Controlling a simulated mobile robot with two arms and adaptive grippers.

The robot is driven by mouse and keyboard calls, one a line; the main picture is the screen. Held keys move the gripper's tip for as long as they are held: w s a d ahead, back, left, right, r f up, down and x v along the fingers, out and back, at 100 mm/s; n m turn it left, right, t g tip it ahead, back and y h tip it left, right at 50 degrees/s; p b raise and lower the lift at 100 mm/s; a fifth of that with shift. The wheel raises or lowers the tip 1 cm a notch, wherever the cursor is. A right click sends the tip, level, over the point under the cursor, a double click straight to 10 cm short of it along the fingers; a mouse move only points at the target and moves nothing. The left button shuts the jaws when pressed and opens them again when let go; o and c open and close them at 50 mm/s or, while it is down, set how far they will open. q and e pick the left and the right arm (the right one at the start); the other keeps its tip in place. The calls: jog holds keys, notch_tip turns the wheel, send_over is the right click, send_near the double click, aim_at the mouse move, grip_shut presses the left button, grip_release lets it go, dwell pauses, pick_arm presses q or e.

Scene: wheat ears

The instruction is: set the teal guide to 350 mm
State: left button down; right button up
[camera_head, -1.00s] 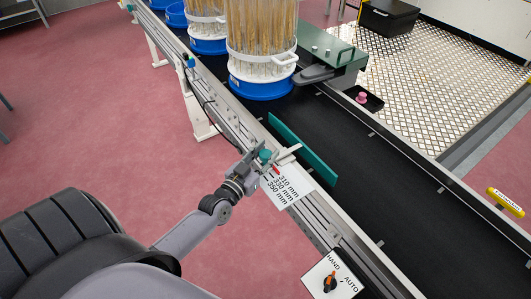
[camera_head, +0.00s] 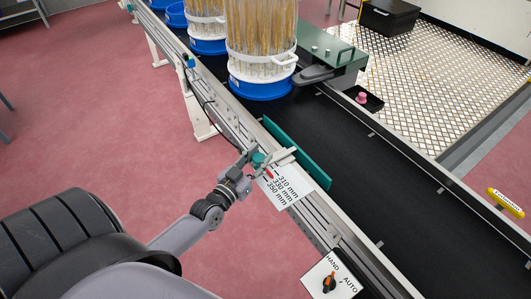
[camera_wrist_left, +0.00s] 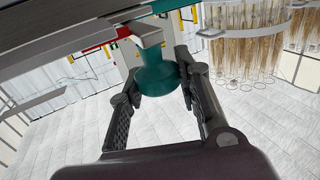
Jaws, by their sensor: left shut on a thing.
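The teal guide (camera_head: 298,153) is a long upright plate along the near edge of the black belt. A pale bar (camera_head: 281,158) joins it to a teal knob (camera_head: 258,159) outside the near rail. My left gripper (camera_head: 250,164) is shut on this knob; in the left wrist view the knob (camera_wrist_left: 158,74) sits between the two fingers (camera_wrist_left: 160,88). A red pointer (camera_head: 270,173) lies by the white scale card (camera_head: 294,177) marked 310, 330 and 350 mm. The exact mark it meets is too small to tell. My right gripper is not in view.
Clear drums of wheat ears on blue bases (camera_head: 261,84) stand on the belt (camera_head: 390,190) farther up. A green housing (camera_head: 326,55) sits at the far side. A HAND/AUTO switch (camera_head: 329,283) is at the near rail. The belt beyond the guide is clear.

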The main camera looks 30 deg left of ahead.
pick_arm(q)
jog(key=shift+s+a+f, duration=0.1)
jog(key=shift+s+a, duration=0.1)
jog(key=shift+s, duration=0.3)
jog(key=shift+s+a+f, duration=0.1)
jog(key=shift+s+a, duration=0.05)
jog(key=shift+s, duration=0.3)
jog(key=c, duration=1.6)
grip_release()
jog(key=shift+o, duration=1.4)
jog(key=shift+s+a+r, duration=0.1)
jog(key=shift+s+r, duration=0.1)
jog(key=shift+o, duration=0.6)
jog(key=shift+w, duration=0.1)
jog(key=s, duration=1.2)
